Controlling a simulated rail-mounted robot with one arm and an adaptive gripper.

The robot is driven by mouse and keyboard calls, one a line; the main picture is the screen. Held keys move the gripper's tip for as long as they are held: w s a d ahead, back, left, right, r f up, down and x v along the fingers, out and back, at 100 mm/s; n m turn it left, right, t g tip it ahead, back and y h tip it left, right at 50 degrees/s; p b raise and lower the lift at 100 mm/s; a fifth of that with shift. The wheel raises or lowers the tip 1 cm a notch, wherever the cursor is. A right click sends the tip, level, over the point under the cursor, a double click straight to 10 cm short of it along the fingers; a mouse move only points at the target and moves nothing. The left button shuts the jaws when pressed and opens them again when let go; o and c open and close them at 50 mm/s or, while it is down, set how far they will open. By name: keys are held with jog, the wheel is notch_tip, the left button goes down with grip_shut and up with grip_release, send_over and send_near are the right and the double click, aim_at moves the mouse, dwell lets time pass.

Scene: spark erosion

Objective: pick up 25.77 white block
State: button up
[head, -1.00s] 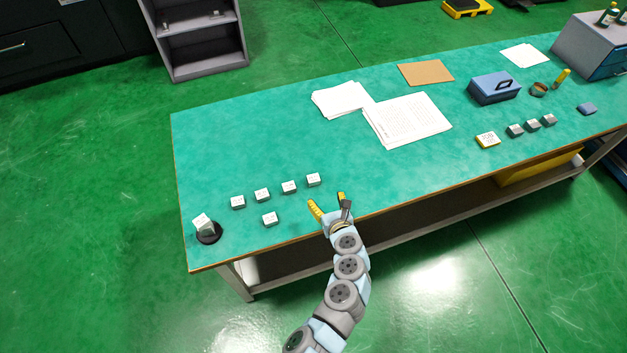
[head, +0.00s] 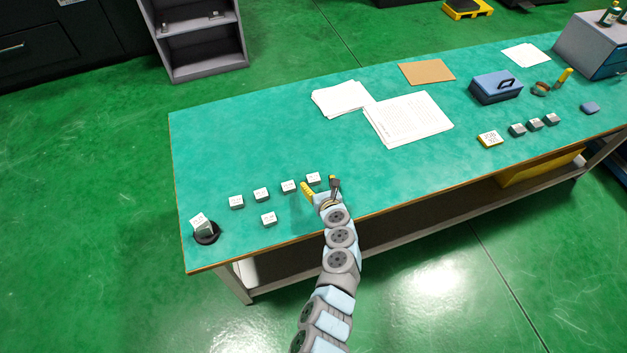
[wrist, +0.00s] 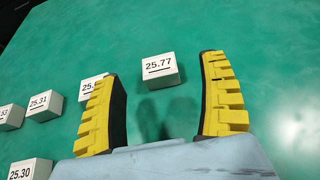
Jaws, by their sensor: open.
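The white block marked 25.77 (wrist: 160,70) shows in the wrist view, ahead of my gripper and between the lines of its two yellow fingers. In the head view this block (head: 313,178) is the rightmost of a row on the green table. My gripper (head: 319,184) is open close to the block's near side. In the wrist view my gripper (wrist: 163,95) is empty, with bare green table between its fingers. The block sits flat on the table, its number facing up.
A neighbouring white block (wrist: 92,87) is partly hidden behind the left finger. Blocks marked 25.31 (wrist: 45,104) and 25.30 (wrist: 30,170) lie farther left. A black round holder (head: 207,238) with a tilted white block (head: 199,221) is at the table's left end. Papers (head: 408,118) lie farther back.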

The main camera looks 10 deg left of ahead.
aim_at(313, 177)
jog(key=shift+s+f+b+x, duration=0.1)
jog(key=shift+f+b+x, duration=0.1)
jog(key=shift+b+x, duration=0.6)
jog(key=shift+s+f+b+x, duration=0.15)
jog(key=shift+b+x, duration=0.35)
jog(key=shift+x, duration=0.6)
jog(key=shift+b+x, duration=0.55)
jog(key=shift+x, duration=0.4)
jog(key=shift+a+r, duration=0.15)
jog(key=c, duration=1.4)
